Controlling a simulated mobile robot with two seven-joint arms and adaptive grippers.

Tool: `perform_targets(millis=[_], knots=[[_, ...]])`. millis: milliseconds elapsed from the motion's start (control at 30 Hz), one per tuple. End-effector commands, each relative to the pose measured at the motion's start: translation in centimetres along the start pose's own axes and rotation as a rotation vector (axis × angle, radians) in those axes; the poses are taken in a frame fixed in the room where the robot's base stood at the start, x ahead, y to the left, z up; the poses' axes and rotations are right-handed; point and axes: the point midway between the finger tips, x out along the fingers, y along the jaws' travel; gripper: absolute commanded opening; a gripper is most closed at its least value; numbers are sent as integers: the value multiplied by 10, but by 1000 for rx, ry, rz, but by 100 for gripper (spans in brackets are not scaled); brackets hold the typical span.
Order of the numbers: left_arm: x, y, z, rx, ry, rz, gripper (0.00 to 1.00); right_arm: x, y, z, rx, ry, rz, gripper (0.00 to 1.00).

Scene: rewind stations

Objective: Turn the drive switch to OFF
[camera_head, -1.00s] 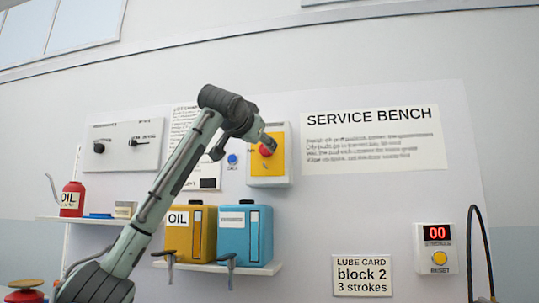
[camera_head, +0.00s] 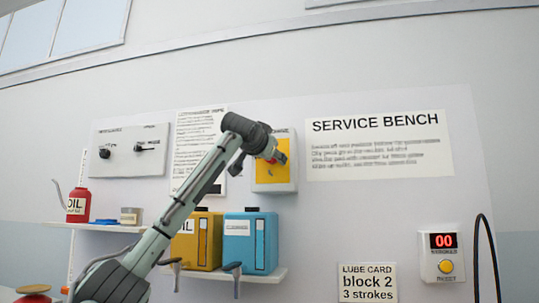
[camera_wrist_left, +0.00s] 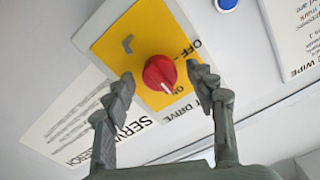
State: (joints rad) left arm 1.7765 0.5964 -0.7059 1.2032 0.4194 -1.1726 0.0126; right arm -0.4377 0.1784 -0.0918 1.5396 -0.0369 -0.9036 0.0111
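The drive switch is a red round knob (camera_wrist_left: 160,73) on a yellow plate (camera_wrist_left: 115,45) on a white box. In the left wrist view, the knob's pale mark points down, towards the ON label; the OFF label (camera_wrist_left: 193,50) is to its upper right. My left gripper (camera_wrist_left: 160,74) is open, with one fingertip on each side of the knob and a visible gap on both sides. In the head view the knob (camera_head: 281,158) is partly hidden by my left gripper (camera_head: 270,156). My right gripper is not in view.
A blue button (camera_wrist_left: 227,4) is near the box. Yellow (camera_head: 185,250) and blue (camera_head: 240,240) cans stand on a shelf below. A counter box (camera_head: 441,252) is at the right.

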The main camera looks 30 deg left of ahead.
Motion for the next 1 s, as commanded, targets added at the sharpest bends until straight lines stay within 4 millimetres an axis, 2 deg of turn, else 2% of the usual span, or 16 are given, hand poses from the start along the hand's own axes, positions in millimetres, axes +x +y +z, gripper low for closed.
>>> perform_targets(millis=[33,400,767,1000], knots=[[0,0,0,0,0,0,50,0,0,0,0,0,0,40],[0,0,0,0,0,0,6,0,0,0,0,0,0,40],[0,1,-1,-69,1,2,6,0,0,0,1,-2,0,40],[0,1,0,-237,1,3,6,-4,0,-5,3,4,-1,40]])
